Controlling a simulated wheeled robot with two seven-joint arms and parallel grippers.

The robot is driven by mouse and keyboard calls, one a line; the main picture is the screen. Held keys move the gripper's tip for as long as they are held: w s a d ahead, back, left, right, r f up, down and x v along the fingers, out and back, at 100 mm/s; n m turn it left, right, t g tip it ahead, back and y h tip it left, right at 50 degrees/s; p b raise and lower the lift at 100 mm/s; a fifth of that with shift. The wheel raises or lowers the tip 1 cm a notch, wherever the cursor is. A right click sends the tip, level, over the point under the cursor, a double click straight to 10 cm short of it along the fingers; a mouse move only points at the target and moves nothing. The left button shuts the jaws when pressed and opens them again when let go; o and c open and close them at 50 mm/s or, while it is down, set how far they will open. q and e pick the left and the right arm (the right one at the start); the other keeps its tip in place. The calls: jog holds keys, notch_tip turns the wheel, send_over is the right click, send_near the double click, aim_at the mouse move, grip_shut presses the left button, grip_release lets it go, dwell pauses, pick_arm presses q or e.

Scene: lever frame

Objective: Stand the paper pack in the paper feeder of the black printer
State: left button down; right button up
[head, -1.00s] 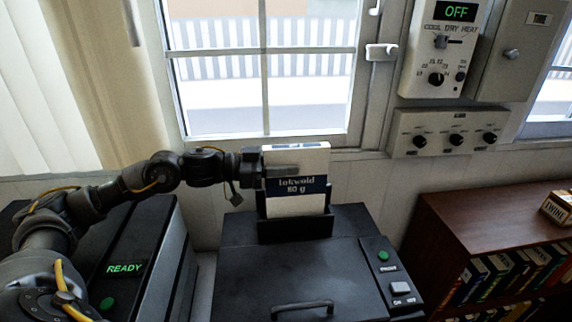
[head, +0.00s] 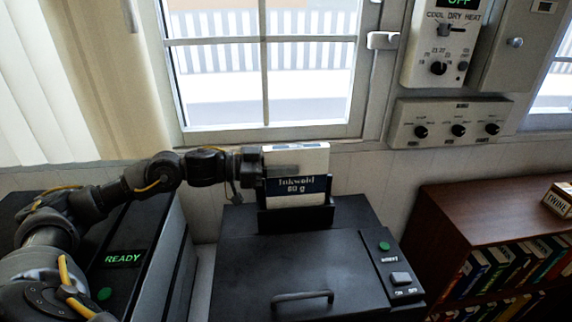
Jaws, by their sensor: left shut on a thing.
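The paper pack (head: 312,158), white with a dark blue label band, stands upright in the paper feeder (head: 296,221) at the back of the black printer (head: 300,262). The feeder's front lip hides the pack's bottom, so I cannot tell whether it rests on the feeder's floor. My left gripper (head: 286,170) comes in from the left and is shut on the upper part of the pack, one finger across its front face. My right gripper is not in view.
Another dark machine with a READY display (head: 123,259) stands at the left, under my left arm. A wooden bookshelf (head: 490,210) with books and a small box (head: 560,200) is at the right. A window (head: 265,80) and wall control boxes (head: 448,122) are behind.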

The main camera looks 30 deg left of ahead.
pick_arm(q)
jog(key=shift+f, duration=0.25)
jog(key=shift+f+b, duration=0.45)
jog(key=shift+f, duration=0.4)
jog(key=c, duration=1.3)
grip_release()
jog(key=shift+d, duration=0.1)
jog(key=shift+o, duration=0.7)
jog(key=shift+f, duration=0.15)
